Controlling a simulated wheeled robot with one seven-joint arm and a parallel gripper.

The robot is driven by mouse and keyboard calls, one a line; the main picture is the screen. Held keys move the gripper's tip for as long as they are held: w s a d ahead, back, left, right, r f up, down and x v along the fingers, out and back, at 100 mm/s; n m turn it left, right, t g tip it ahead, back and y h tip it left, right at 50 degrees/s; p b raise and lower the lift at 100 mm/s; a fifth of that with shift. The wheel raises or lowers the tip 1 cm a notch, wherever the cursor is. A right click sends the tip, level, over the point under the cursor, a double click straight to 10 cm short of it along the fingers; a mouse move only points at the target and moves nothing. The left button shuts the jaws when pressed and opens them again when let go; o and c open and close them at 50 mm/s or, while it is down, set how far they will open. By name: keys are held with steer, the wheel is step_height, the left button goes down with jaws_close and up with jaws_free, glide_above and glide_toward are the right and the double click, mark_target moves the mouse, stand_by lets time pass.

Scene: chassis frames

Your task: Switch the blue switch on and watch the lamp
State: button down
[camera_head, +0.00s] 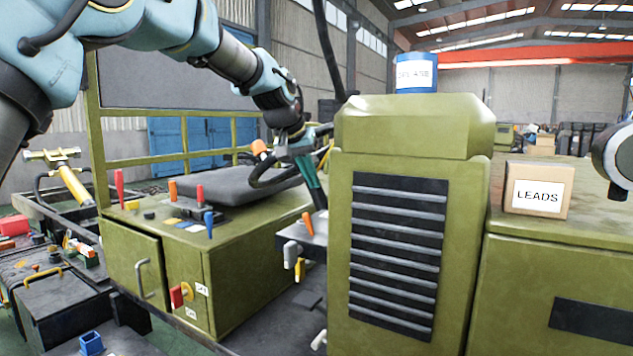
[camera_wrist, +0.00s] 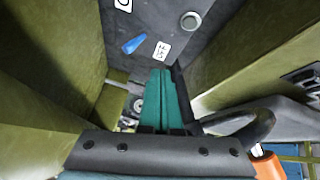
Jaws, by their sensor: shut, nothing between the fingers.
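In the wrist view a small blue switch (camera_wrist: 133,44) lies slantwise on a dark grey panel (camera_wrist: 150,15), with a white label (camera_wrist: 162,50) beside it. A round grey fitting (camera_wrist: 190,20) sits on the same panel; I cannot tell whether it is the lamp, and it shows no glow. My gripper (camera_wrist: 160,74) is shut and empty, its teal fingers pointing toward the panel, just short of the label in the picture. In the head view my gripper (camera_head: 319,200) hangs between the console and the louvred green housing. That panel cannot be made out there.
Green walls stand close on both sides of my fingers in the wrist view. In the head view the green console (camera_head: 240,270) carries several coloured levers, one blue (camera_head: 208,222). The louvred housing (camera_head: 400,255) bears a blue can (camera_head: 415,72); a LEADS box (camera_head: 538,190) sits right.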

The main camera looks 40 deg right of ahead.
steer(key=s+a+r+b, duration=0.2)
steer(key=s+a+r, duration=0.2)
steer(key=r, duration=0.3)
steer(key=shift+s, duration=0.55)
steer(key=w+a+f+n+t+y, duration=0.1)
steer(key=w+a+f+n, duration=0.1)
steer(key=w+a+f, duration=0.55)
steer(key=w+a+f+n+y, duration=0.25)
steer(key=a+f, duration=0.25)
steer(key=a, duration=0.6)
steer(key=w+a+f+n+t, duration=0.1)
steer(key=w+a+f, duration=0.5)
steer(key=a, duration=0.3)
steer(key=s+a+f+n+y, duration=0.1)
steer(key=s+a+f, duration=0.2)
steer(key=a, duration=0.6)
steer(key=s+a+f+n+g+y, duration=0.1)
steer(key=s+a+f, duration=0.3)
steer(key=a, duration=0.5)
steer(key=s+a+f+n+y, duration=0.1)
steer(key=s+a+f+n, duration=0.2)
steer(key=a+f, duration=0.3)
steer(key=s+a, duration=0.1)
steer(key=a, duration=0.2)
steer(key=shift+f+g, duration=0.2)
steer(key=shift+g, duration=0.1)
steer(key=shift+n, duration=0.25)
